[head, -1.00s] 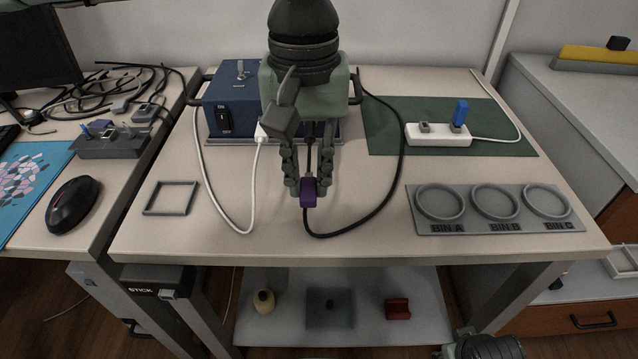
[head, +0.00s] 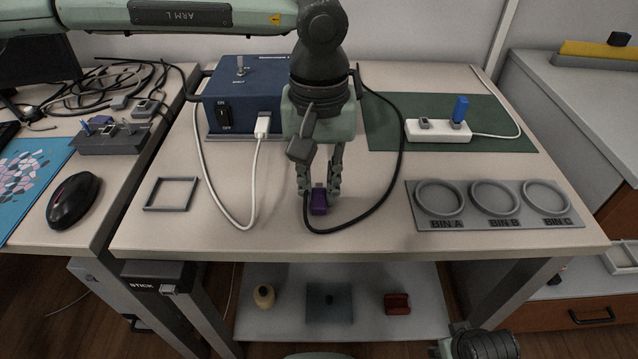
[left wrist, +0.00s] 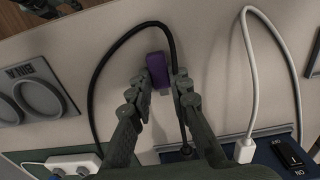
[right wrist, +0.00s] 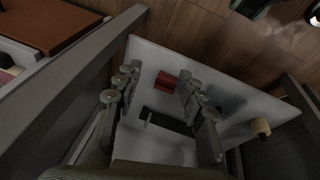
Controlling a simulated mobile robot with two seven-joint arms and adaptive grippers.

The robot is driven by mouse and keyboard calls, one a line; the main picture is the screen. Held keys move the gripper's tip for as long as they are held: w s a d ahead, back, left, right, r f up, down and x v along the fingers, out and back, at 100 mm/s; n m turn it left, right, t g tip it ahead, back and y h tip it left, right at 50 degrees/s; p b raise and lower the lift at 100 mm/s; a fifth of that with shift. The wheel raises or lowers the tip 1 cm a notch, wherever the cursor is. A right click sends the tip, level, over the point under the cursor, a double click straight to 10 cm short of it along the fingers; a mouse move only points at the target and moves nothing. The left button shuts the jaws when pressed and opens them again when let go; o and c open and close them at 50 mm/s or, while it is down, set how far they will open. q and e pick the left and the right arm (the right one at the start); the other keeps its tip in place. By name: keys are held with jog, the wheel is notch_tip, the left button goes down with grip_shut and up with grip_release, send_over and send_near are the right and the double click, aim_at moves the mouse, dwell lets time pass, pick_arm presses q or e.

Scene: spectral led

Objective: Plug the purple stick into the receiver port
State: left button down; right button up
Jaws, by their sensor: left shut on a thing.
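My left gripper (head: 320,192) is shut on the purple stick (head: 319,204), holding it low over the middle of the table near the black cable's bend. In the left wrist view the purple stick (left wrist: 157,69) shows between the fingertips (left wrist: 160,85), and its far end points away from the palm. A white block (head: 438,132) on the green mat has a blue stick (head: 461,109) standing in it and a small grey socket piece (head: 424,125) on top. I cannot tell for sure which part is the receiver port. My right gripper (right wrist: 158,76) is open and empty, over the lower shelf.
A blue box (head: 240,98) with switches stands behind my left gripper, with a white plug (head: 262,125) in it. The black cable (head: 388,180) loops beside the stick. A grey bin tray (head: 468,222) is at right, a square frame (head: 171,195) at left.

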pick_arm(q)
jog(key=shift+f, duration=0.15)
jog(key=c, duration=1.4)
grip_release()
pick_arm(e)
jog(key=shift+s+d+r, duration=0.2)
jog(key=shift+r, duration=0.3)
